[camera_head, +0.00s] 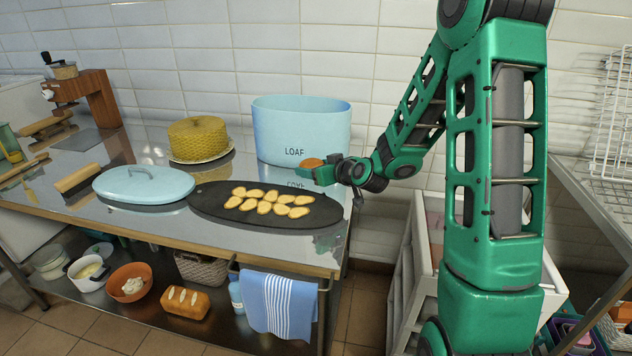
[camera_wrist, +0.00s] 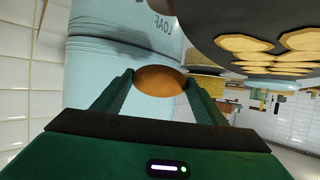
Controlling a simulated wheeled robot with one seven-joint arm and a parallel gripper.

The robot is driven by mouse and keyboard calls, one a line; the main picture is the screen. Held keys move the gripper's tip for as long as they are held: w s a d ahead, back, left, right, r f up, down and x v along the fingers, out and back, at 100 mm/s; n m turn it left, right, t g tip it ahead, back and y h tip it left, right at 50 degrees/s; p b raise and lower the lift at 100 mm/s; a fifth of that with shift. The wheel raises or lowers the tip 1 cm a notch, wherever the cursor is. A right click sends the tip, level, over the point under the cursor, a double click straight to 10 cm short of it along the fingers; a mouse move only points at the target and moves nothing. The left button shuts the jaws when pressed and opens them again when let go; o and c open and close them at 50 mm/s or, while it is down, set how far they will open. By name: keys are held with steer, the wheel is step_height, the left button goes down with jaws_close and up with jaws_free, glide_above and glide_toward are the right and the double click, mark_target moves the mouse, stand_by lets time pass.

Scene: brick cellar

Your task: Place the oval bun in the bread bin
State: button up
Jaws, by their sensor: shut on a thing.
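The oval bun (camera_head: 312,163) is brown and held in my gripper (camera_head: 318,174), which is shut on it. In the wrist view the bun (camera_wrist: 160,81) sits between the two green fingers of my gripper (camera_wrist: 158,84). The bread bin (camera_head: 301,130) is a light blue oval tub marked LOAF, standing open at the back right of the steel table. The bun is in front of the bin's lower right side, outside it and below its rim. The bin (camera_wrist: 100,60) also shows behind the bun in the wrist view. The bin's inside is hidden.
A light blue lid (camera_head: 144,184) lies on the table (camera_head: 150,233). A dark oval board (camera_head: 212,207) with several pale slices is in front of the bin. A yellow woven-looking cake (camera_head: 199,138) stands left of it. A white wire rack (camera_head: 612,120) is at the right.

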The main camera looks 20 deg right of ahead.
steer(key=shift+d+f, duration=0.35)
steer(key=shift+d, duration=0.2)
steer(key=shift+f, duration=1.9)
steer(key=shift+f, duration=0.1)
steer(key=o, duration=0.8)
steer(key=shift+c, duration=0.2)
